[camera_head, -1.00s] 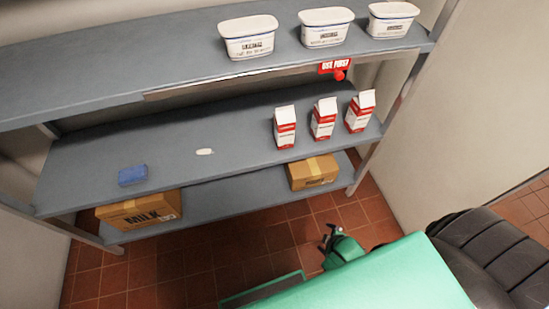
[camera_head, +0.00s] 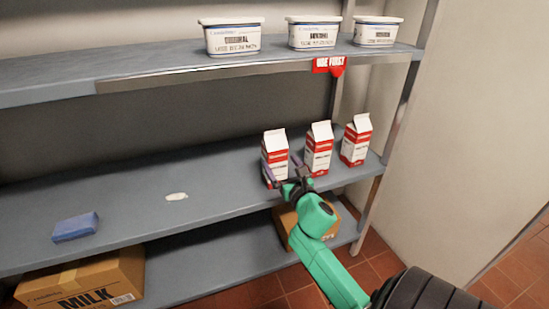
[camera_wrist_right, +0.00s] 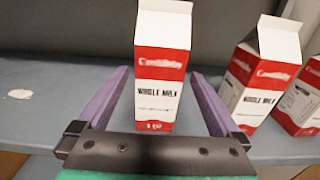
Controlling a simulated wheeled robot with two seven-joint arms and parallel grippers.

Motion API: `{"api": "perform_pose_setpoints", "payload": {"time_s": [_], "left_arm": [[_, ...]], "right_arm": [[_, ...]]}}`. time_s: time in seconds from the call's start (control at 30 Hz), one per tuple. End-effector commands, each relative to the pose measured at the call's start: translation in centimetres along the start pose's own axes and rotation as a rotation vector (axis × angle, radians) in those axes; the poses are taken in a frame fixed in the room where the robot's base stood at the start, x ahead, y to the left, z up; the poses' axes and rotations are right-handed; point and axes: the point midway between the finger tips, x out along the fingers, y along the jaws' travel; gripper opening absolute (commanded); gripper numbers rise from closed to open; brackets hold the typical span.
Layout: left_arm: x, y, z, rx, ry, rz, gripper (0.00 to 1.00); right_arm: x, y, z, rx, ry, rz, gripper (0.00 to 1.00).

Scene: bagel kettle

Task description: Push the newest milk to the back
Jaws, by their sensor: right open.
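Three red and white milk cartons stand upright in a row on the middle shelf: the left carton (camera_head: 275,145), the middle carton (camera_head: 319,148) and the right carton (camera_head: 356,140). My right gripper (camera_head: 282,168) is open at the left carton. In the right wrist view its fingers (camera_wrist_right: 160,73) lie on either side of the left carton (camera_wrist_right: 162,45), with gaps showing at both sides. The carton's front reads "Whole Milk". I cannot read any dates clearly. The middle carton (camera_wrist_right: 262,75) stands just right of the right finger. My left gripper is not in view.
The middle shelf (camera_head: 130,210) has free room behind and left of the cartons. A blue block (camera_head: 75,227) and a white patch (camera_head: 176,197) lie there. White tubs (camera_head: 233,37) and a red "use first" tag (camera_head: 328,65) are above. Cardboard boxes (camera_head: 85,280) sit below.

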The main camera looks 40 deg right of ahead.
Motion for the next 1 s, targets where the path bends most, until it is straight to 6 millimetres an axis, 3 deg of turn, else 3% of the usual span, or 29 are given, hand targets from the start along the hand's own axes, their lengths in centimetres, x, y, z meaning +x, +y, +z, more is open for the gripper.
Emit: {"api": "perform_pose_setpoints", "payload": {"time_s": [0.1, 0.23, 0.57, 0.6, 0.8, 0.87, 1.0], "left_arm": [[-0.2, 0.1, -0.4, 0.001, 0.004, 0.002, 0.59], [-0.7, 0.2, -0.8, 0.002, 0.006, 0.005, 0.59], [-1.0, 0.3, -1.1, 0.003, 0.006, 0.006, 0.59], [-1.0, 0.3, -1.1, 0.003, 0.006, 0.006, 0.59], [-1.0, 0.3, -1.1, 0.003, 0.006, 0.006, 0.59], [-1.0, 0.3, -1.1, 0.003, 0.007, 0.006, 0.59], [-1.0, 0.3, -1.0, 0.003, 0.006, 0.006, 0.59]], "right_arm": [[3.0, 0.0, 0.0, 0.001, -0.004, 0.0, 1.0], [5.2, 0.0, -0.1, 0.002, -0.001, 0.0, 1.0], [6.2, 0.0, -0.1, 0.002, 0.001, 0.001, 1.0], [6.2, 0.0, -0.1, 0.002, 0.001, 0.001, 0.96], [6.2, 0.0, -0.1, 0.002, 0.001, 0.001, 0.2], [6.2, 0.0, -0.1, 0.002, 0.001, 0.001, 0.0], [6.1, 0.1, 0.3, 0.0, -0.007, 0.009, 0.0]]}}
